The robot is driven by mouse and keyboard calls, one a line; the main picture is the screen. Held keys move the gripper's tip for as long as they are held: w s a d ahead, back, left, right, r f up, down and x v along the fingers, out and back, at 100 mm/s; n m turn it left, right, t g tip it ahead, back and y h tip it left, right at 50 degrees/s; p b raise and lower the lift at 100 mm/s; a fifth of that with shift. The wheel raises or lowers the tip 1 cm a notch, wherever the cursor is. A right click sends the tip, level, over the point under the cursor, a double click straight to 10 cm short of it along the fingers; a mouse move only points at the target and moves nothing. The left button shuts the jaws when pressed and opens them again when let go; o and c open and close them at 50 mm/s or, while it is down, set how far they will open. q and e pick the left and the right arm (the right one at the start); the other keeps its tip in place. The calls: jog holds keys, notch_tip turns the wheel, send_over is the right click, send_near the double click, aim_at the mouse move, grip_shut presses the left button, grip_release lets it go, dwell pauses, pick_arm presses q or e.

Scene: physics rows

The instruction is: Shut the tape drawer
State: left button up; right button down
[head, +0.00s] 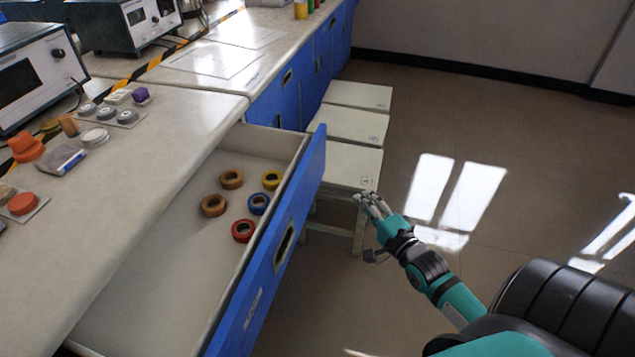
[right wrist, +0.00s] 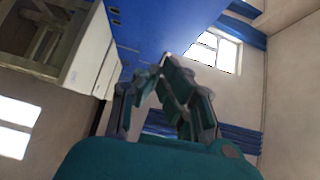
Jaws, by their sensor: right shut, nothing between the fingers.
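The tape drawer (head: 150,286) is pulled out from under the counter in the head view. Its blue front (head: 268,262) has a dark recessed handle (head: 284,246). Several tape rolls lie inside, among them a red one (head: 243,230), a blue one (head: 259,203) and a yellow one (head: 271,180). My right gripper (head: 368,200) is to the right of the drawer front, apart from it and empty. Its fingers are shut in the right wrist view (right wrist: 165,65), where a blue panel (right wrist: 165,28) shows beyond them. My left gripper is out of view.
Pale stools (head: 344,160) stand in a row along the blue cabinets, just beyond my right gripper. The counter (head: 170,125) holds instruments and small items. Open floor (head: 455,150) lies to the right.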

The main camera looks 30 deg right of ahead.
jog(key=b, duration=0.1)
send_near(318, 159)
jog(key=w+d, duration=0.1)
jog(key=d, duration=0.2)
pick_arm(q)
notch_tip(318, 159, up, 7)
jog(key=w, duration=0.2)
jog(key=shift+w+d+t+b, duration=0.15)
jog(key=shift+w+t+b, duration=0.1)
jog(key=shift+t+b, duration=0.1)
pick_arm(e)
jog(key=shift+w+a+f, duration=0.1)
jog(key=shift+w+a, duration=0.5)
jog(key=shift+w, duration=0.35)
jog(key=shift+w+a+f, duration=0.1)
jog(key=shift+w+a, duration=0.55)
jog(key=shift+w, duration=0.35)
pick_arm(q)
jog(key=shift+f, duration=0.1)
